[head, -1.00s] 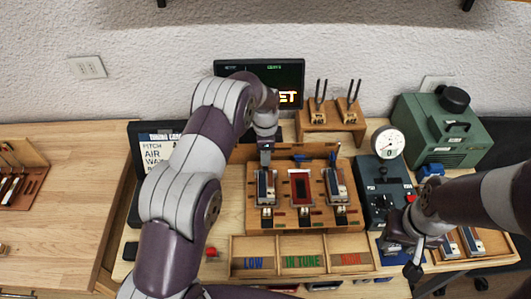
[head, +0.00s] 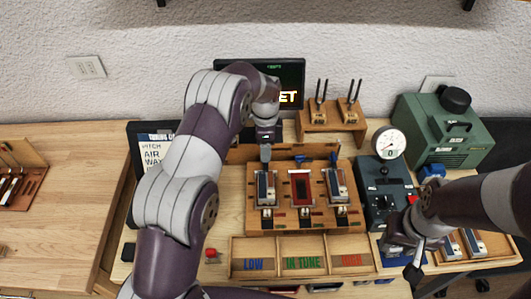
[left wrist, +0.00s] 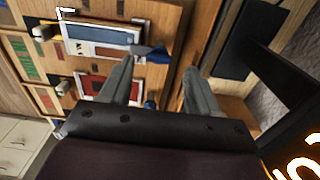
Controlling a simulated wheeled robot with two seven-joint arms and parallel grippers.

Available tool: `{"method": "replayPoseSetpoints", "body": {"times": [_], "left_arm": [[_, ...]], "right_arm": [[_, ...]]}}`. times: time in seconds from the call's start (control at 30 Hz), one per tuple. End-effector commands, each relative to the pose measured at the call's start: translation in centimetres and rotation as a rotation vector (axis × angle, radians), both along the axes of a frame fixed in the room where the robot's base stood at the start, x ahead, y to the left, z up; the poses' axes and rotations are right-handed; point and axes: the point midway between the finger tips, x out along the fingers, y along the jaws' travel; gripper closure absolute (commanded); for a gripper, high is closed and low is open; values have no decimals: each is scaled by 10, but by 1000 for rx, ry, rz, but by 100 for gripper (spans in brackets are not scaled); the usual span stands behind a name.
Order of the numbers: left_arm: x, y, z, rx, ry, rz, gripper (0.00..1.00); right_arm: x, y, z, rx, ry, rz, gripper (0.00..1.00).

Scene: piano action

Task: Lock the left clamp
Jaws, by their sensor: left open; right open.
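The wooden fixture (head: 254,218) holds three plates side by side, with blue levers along its back edge. The left plate (head: 263,188) is blue and grey. My left gripper (head: 265,154) is above the back of the left slot, fingers pointing down, and hides the left clamp in the head view. In the left wrist view the left clamp's blue lever (left wrist: 155,54) shows at the fingertips of my open left gripper (left wrist: 160,68); contact cannot be told. My right gripper (head: 412,258) is at the lower right, away from the fixture; its fingers are hard to make out.
The middle clamp's lever (head: 300,158) and the right clamp's lever (head: 333,158) stand close by. A three-part tray (head: 240,243) lies in front. A screen (head: 290,75) and a wooden tool stand (head: 333,122) stand behind. A gauge box (head: 385,190) is to the right.

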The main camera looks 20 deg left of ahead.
Motion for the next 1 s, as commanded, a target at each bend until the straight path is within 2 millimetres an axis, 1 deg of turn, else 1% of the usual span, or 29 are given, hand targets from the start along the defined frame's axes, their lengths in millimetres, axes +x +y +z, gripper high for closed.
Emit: {"method": "replayPoseSetpoints", "body": {"times": [0.03,0.07,0.1,0.17,0.2,0.3,0.43,0.93,1.0], "left_arm": [[1,0,10,0,-6,0,38],[1,0,19,0,-7,0,38],[1,0,37,0,-4,0,38],[0,0,56,0,-3,0,38],[0,0,72,0,-1,0,38],[0,0,88,0,0,0,38],[0,0,96,0,-1,0,38],[0,0,94,0,-1,2,38],[1,0,94,-1,-5,43,38]], "right_arm": [[0,0,-8,0,0,0,57],[0,0,-10,0,0,0,57],[0,0,2,0,1,0,57],[0,0,10,0,1,0,57],[0,0,26,0,0,0,57],[0,0,41,0,-1,0,57],[0,0,48,0,0,0,57],[0,0,46,0,0,0,57],[0,0,46,0,0,0,57]]}}
